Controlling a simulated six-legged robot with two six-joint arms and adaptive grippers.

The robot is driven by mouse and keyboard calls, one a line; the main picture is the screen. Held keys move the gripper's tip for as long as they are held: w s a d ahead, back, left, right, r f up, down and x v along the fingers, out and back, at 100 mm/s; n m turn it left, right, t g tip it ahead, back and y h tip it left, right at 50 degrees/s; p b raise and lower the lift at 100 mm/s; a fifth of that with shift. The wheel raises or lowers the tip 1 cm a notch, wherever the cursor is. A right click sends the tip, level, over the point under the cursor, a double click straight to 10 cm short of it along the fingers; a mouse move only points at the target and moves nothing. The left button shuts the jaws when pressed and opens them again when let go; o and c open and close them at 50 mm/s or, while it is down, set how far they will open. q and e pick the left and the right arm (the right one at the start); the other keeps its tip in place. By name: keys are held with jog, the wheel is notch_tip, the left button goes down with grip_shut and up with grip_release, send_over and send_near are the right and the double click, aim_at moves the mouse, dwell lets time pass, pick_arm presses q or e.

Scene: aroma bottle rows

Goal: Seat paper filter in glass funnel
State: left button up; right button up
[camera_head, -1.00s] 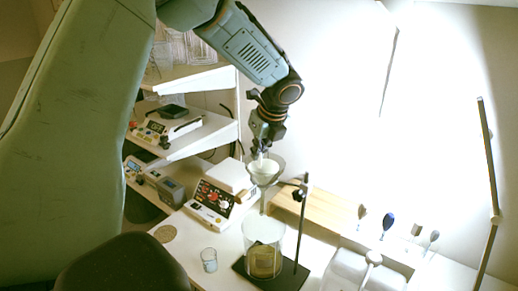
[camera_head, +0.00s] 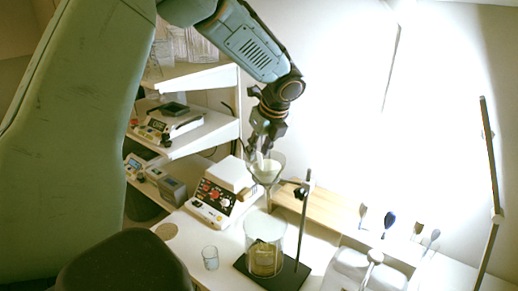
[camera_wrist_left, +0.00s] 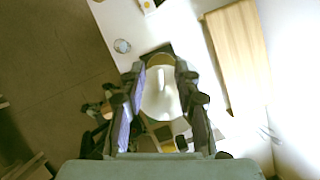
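The clear glass funnel (camera_head: 278,160) is held upright on a stand above a glass beaker (camera_head: 249,238). The white paper filter (camera_head: 266,169) sits inside the funnel's cone, and a white tip rises from it. My left gripper (camera_head: 262,149) is directly over the funnel, pointing down, with its fingertips at the rim. In the left wrist view the filter (camera_wrist_left: 156,102) shows pale and round between the fingers (camera_wrist_left: 160,105), which stand apart. I cannot tell whether either finger touches the filter or rim. My right gripper is not in view.
The stand rod (camera_head: 302,228) rises close right of the funnel from a dark base (camera_head: 290,279). A small glass (camera_head: 210,258) and a white instrument (camera_head: 213,201) are to the left. A wooden board (camera_head: 325,215) lies behind. Shelves (camera_head: 205,138) stand at the left.

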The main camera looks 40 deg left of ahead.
pick_arm(q)
jog(key=v, duration=1.1)
jog(key=shift+r, duration=0.3)
jog(key=shift+s, duration=0.2)
jog(key=shift+w, duration=0.2)
